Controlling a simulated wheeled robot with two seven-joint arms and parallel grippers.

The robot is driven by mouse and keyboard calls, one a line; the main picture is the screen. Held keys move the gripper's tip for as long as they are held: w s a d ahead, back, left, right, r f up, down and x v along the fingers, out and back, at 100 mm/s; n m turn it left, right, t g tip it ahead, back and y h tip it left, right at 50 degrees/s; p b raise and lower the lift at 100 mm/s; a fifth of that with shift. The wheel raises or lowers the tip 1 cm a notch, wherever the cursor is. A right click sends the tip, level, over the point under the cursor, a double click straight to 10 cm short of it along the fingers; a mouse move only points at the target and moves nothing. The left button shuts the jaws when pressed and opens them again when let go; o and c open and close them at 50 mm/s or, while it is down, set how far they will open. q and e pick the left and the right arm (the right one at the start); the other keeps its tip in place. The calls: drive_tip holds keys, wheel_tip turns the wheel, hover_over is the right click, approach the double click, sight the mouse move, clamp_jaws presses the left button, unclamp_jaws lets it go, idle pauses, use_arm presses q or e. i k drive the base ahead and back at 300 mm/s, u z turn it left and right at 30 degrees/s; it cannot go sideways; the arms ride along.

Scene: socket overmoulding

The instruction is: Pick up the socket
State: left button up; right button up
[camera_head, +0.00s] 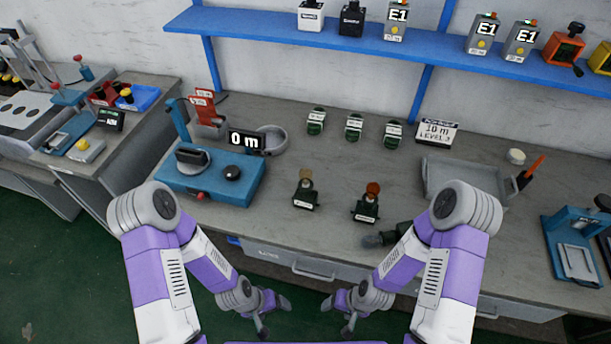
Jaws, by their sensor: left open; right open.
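I cannot tell for sure which thing is the socket. A dark grey, rounded piece (380,239) lies at the front edge of the workbench, partly hidden by my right arm. Two small dark green holders with white labels stand on the bench, one with a tan round top (305,194) and one with a red-brown round top (368,203). My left gripper (275,317) is open and empty, in front of the bench and below its edge. My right gripper (337,318) is open and empty beside it, also in front of the bench.
A blue machine (215,182) with a "0 m" display stands at the left of the bench. Several dark green labelled units (354,127) stand further back. A grey tray (467,174) and a blue press (575,258) are at the right. A blue shelf (280,25) runs above.

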sight(307, 199)
drive_tip(key=k, duration=1.15)
drive_tip(key=u, duration=0.75)
drive_tip(key=i, duration=0.9)
drive_tip(key=z, duration=0.55)
drive_tip(key=i, duration=0.8)
drive_tip(key=z, duration=0.7)
